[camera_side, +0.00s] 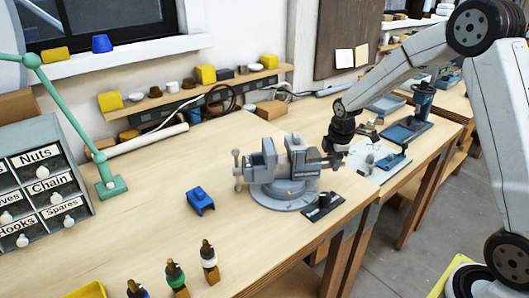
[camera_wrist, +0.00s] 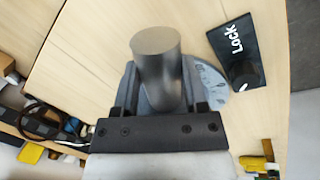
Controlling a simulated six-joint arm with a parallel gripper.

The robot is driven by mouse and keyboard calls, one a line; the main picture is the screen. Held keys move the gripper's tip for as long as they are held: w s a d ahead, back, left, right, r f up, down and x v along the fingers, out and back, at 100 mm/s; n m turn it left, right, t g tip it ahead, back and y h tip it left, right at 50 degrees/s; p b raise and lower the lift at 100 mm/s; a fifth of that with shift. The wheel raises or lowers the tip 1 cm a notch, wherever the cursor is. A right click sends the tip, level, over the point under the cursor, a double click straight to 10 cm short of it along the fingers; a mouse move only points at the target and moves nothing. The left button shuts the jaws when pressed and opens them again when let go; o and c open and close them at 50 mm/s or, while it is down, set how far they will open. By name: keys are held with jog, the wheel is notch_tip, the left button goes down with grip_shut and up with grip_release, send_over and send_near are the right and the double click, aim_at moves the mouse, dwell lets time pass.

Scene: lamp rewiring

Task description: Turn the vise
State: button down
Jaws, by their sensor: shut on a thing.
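The grey vise (camera_side: 297,160) stands on its round base on the wooden bench. Its two jaws are apart and its screw handle points left in the side view. My gripper (camera_side: 331,160) is at the vise's right end, opposite the handle. In the wrist view, my gripper's fingers (camera_wrist: 158,85) stand on both sides of a grey cylindrical part of the vise (camera_wrist: 158,65) and are shut on it. The vise base shows partly behind the right finger. A black plate marked "Lock" (camera_wrist: 240,50) lies beside the base; it also shows in the side view (camera_side: 322,207).
A blue block (camera_side: 200,201) lies left of the vise. A green lamp arm (camera_side: 110,187) and a drawer cabinet (camera_side: 42,180) are at the left. Bench between the lamp and vise is largely clear.

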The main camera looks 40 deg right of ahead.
jog(key=shift+c, duration=0.7)
grip_release()
jog(key=shift+r, duration=0.1)
jog(key=shift+s+a+r, duration=0.15)
jog(key=shift+s+r, duration=0.05)
jog(key=shift+r, duration=1.05)
jog(key=shift+s+a+r, duration=0.1)
jog(key=shift+s+r, duration=0.15)
jog(key=shift+r, duration=1)
jog(key=shift+s+a+r, duration=0.15)
jog(key=shift+s+r, duration=0.05)
jog(key=shift+r, duration=1.05)
jog(key=shift+s+a, duration=0.1)
jog(key=s+a+f+m, duration=0.3)
jog(key=s+a+m, duration=0.3)
jog(key=s, duration=0.2)
jog(key=s+a+f+m+y, duration=0.1)
jog(key=s+a+f+m, duration=0.2)
jog(key=s+a+m, duration=0.3)
jog(key=shift+s+a+f+t, duration=0.15)
jog(key=shift+s+a+t, duration=0.15)
jog(key=shift+s, duration=0.55)
